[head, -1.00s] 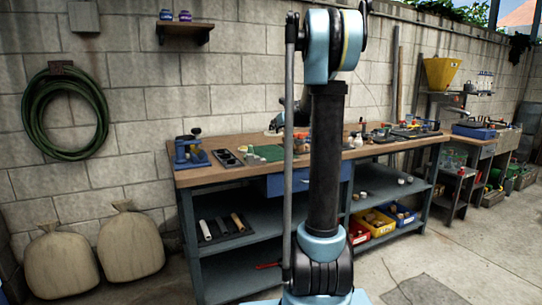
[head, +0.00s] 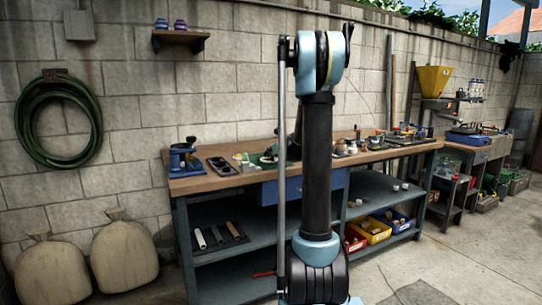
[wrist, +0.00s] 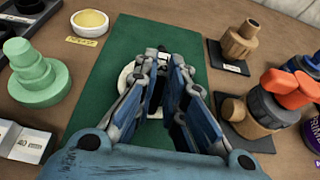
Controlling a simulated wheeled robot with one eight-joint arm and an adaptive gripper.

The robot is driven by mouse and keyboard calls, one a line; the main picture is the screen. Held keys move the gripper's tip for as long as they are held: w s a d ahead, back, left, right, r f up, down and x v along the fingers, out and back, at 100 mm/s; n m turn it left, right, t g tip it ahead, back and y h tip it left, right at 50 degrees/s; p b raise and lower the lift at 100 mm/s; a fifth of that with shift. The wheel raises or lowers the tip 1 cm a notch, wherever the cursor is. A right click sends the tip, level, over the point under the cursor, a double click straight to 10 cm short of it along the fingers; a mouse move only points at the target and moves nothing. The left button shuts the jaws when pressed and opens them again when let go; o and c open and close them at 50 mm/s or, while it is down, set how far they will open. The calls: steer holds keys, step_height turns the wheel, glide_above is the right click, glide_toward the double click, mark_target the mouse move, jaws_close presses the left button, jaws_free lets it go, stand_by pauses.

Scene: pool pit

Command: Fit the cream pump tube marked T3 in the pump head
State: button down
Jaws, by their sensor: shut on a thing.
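My gripper (wrist: 166,78) points down over the green mat (wrist: 108,112) in the wrist view. Its fingers are close together, shut on a pale cream, round-edged thing (wrist: 126,77) that shows beside and between them. The fingers cover most of it; I cannot read a T3 mark on it, nor tell whether it touches the mat. In the head view my arm hides the gripper. A blue device (head: 184,160) stands at the bench's left end; I cannot tell whether it is the pump head.
In the wrist view, a green stepped piece (wrist: 38,78) and a yellow-filled bowl (wrist: 89,22) stand left. A tan fitting (wrist: 240,40) and an orange-handled valve (wrist: 268,108) stand close on the right. The bench (head: 215,182) has a lower shelf with several tubes (head: 217,236).

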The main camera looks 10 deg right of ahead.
steer(key=c, duration=1.7)
jaws_free()
steer(key=shift+o, duration=0.2)
steer(key=v, duration=1.2)
